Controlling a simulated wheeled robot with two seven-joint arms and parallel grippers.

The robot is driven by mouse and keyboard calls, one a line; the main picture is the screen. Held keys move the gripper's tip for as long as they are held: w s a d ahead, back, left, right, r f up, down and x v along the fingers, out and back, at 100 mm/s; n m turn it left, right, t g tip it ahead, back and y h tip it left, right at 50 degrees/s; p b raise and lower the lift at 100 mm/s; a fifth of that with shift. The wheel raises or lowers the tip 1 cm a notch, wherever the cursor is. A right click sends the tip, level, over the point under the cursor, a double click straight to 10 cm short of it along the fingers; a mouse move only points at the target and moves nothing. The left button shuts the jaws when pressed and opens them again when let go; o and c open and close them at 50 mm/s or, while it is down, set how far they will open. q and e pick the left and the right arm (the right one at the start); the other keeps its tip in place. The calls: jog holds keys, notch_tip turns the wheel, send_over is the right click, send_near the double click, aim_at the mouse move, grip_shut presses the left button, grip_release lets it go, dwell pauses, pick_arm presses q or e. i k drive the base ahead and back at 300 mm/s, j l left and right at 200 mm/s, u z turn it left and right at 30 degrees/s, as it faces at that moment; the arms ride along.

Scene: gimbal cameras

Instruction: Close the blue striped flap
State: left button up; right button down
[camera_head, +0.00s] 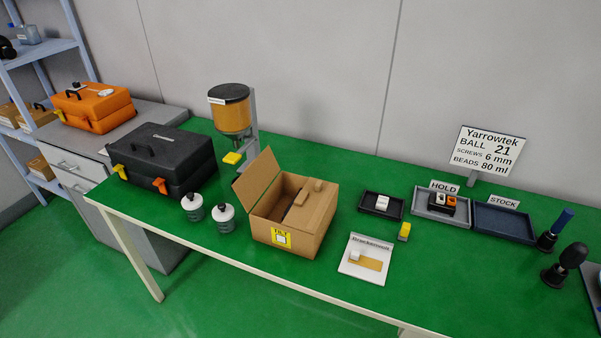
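An open cardboard box (312,236) stands near the middle of the green table, with a yellow label on its front. Its left flap (258,178) stands up, leaning outward. A right flap (318,208) seems to lie folded over the right part of the opening. The left part of the opening is uncovered and dark inside. I see no blue stripes on any flap. Neither of my grippers is in view.
A dispenser (232,112) stands behind the box and two white jars (223,217) stand left of it. A black toolbox (165,158) is further left. A card (365,258), a yellow item (404,231) and trays (503,222) lie to the right. The table's front edge is clear.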

aim_at(258, 175)
jog(key=i+j+z, duration=0.15)
jog(key=j+z, duration=0.6)
jog(key=z, duration=0.15)
jog(key=j+z, duration=0.45)
jog(key=i, duration=0.05)
